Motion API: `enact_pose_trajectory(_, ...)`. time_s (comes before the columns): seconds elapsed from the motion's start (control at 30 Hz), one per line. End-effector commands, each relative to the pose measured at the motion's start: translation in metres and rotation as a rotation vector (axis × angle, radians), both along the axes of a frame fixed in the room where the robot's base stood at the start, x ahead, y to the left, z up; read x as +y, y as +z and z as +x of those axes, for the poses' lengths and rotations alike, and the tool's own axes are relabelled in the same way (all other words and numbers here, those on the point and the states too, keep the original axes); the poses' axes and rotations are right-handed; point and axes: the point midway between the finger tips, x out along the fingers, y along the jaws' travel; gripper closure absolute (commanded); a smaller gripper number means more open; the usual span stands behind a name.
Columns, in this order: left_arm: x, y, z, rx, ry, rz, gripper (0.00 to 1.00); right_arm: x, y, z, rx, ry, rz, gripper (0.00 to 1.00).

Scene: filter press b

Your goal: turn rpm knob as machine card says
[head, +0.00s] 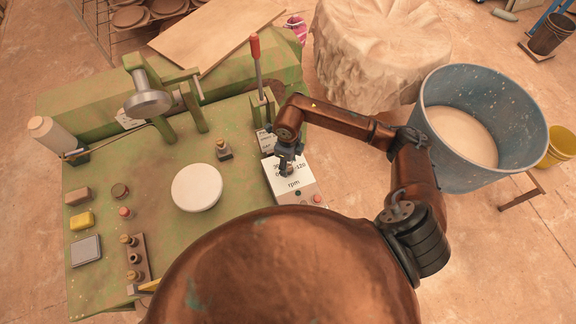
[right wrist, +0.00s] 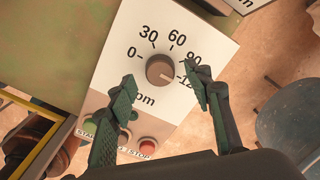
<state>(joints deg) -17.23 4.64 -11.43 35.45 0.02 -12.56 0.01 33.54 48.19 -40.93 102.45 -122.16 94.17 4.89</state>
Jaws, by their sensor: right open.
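The rpm knob (right wrist: 160,68) is a round brown-grey knob on a white panel (right wrist: 200,30) with a dial marked from 0 through 30 and 60 to 120. A mark on the knob seems to point to the lower right, toward 120. My right gripper (right wrist: 160,76) is open, its two fingers either side of the knob in the picture; I cannot tell whether they touch it. In the head view the right gripper (head: 287,160) hangs over the panel (head: 305,190) and hides part of the dial. A small white card (head: 265,141) stands behind the panel; its text is unreadable. My left gripper is out of view.
Start and stop buttons (right wrist: 147,145) sit below the dial. A red-handled lever (head: 256,65) rises behind the panel. A white disc (head: 197,187) and several small items lie on the green table (head: 160,245). A blue tub (head: 440,90) stands to the right.

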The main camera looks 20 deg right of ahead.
Motion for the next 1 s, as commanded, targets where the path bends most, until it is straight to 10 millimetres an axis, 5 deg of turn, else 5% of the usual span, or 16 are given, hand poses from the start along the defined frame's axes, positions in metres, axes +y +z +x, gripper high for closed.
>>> enact_pose_trajectory(0.43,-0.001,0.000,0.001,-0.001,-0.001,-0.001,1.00,-0.001,0.085,0.001,-0.003,-0.001,-0.002,0.53)
enact_pose_trajectory(1.0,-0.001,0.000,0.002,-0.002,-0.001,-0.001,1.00,-0.001,0.097,0.000,0.001,-0.002,-0.001,0.53)
